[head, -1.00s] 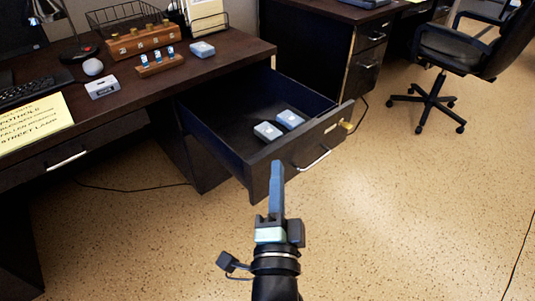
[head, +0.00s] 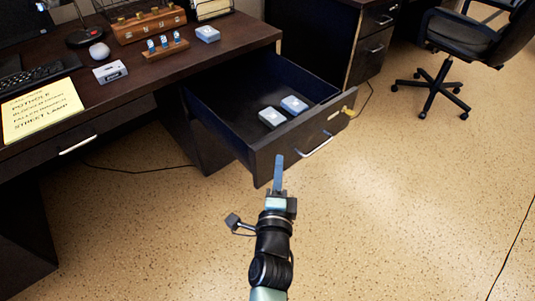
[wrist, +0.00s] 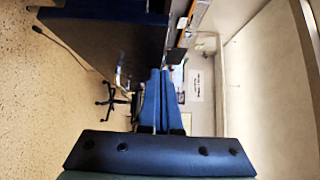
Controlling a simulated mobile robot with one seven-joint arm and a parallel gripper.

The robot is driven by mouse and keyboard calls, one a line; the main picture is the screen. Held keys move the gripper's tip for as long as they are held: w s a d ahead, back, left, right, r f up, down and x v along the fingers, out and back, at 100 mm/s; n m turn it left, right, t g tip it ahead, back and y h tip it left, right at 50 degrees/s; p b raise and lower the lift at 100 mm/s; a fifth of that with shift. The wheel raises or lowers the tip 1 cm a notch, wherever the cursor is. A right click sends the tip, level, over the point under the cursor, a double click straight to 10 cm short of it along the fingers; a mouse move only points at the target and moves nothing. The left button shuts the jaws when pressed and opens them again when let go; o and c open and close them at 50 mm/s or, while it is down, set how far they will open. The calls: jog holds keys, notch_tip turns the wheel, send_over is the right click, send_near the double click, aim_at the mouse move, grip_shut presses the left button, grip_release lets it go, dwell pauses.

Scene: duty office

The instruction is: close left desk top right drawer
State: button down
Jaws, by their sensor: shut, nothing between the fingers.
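The top right drawer (head: 264,148) of the left desk (head: 150,70) is pulled well out in the head view. Two small pale boxes lie inside it, one white (head: 271,117) and one bluish (head: 294,105). Its front has a silver handle (head: 317,147) and a yellow piece (head: 348,111) near the right end. My gripper (head: 279,160) is shut and empty, its blue fingers pointing up at the left part of the drawer front. I cannot tell whether the tips touch it. In the wrist view the fingers (wrist: 163,80) lie together, with a dark panel to their upper left.
The desk top holds a yellow note (head: 42,110), a keyboard (head: 38,75), a wooden holder with stamps (head: 166,46) and small boxes. A second desk (head: 325,30) and a black office chair (head: 460,40) stand behind to the right. The speckled floor around my arm is clear.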

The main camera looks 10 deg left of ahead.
aim_at(268, 146)
jog(key=shift+w+a+p, duration=0.45)
jog(key=shift+a+p, duration=0.3)
jog(key=shift+a, duration=0.05)
jog(key=shift+w+a+p, duration=0.45)
jog(key=shift+a+p, duration=0.25)
jog(key=shift+a, duration=0.05)
jog(key=shift+w+a, duration=0.1)
